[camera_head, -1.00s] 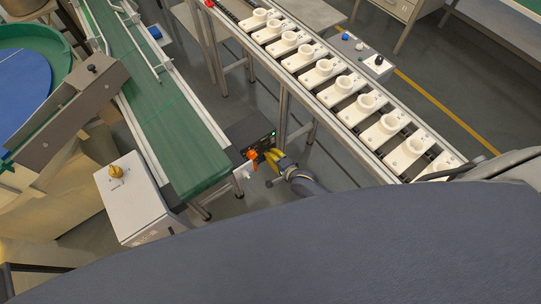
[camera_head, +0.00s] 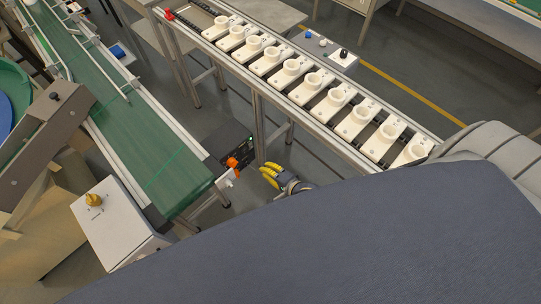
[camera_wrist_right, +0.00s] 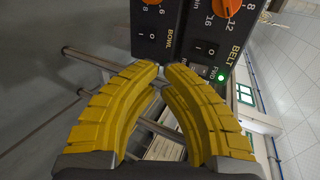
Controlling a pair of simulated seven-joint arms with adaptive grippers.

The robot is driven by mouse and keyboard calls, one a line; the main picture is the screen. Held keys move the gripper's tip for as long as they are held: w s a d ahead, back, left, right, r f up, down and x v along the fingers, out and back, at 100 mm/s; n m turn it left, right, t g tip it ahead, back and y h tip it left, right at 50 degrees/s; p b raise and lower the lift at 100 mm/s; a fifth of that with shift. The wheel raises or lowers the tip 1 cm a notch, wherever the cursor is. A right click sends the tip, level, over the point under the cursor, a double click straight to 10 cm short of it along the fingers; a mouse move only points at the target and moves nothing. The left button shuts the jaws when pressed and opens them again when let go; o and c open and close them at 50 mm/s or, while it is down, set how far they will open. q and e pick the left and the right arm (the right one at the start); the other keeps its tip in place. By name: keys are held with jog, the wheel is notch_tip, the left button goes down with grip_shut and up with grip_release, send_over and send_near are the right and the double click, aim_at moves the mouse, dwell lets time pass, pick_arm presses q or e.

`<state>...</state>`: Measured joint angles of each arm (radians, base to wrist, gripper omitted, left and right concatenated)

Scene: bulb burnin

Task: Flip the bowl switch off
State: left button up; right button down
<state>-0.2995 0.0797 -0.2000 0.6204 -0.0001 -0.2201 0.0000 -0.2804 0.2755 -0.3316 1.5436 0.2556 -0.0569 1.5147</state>
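The control box (camera_head: 230,147) with orange knobs is mounted by the near end of the green conveyor. In the right wrist view its BOWL panel (camera_wrist_right: 176,50) is above the fingers, with the black bowl switch (camera_wrist_right: 151,32) marked I and O. Which side is pressed cannot be told. The BELT switch (camera_wrist_right: 206,45) is beside it, with a lit green lamp below. My right gripper (camera_head: 268,176) has yellow fingers with tips almost together (camera_wrist_right: 163,69). It holds nothing and is just right of the box, apart from it. My left gripper is out of view.
The green conveyor (camera_head: 140,135) runs at left, with a white box with a yellow knob (camera_head: 108,215) beside its near end. A rail of white socket holders (camera_head: 291,71) runs at upper right. Metal legs stand behind the control box.

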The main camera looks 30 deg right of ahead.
jog(key=shift+r+v, duration=0.3)
jog(key=shift+v, duration=1.15)
jog(key=shift+w, duration=0.15)
jog(key=s+d+f+n+g+h, duration=0.1)
jog(key=s+d+f+n+g, duration=0.25)
jog(key=s+f+n, duration=0.55)
jog(key=s+d+f+n+g+h, duration=0.2)
jog(key=s+d+f+n, duration=0.25)
jog(key=f, duration=0.75)
jog(key=s+f+n+g, duration=0.1)
jog(key=s+f, duration=0.3)
jog(key=s, duration=0.4)
jog(key=s+a+f+n+g, duration=0.1)
jog(key=s+f, duration=0.3)
jog(key=s, duration=0.4)
jog(key=s+f+n+g+h, duration=0.1)
jog(key=s+f+n+g, duration=0.1)
jog(key=s+f, duration=0.3)
jog(key=s+g, duration=0.1)
jog(key=s, duration=0.2)
jog(key=shift+a, duration=0.3)
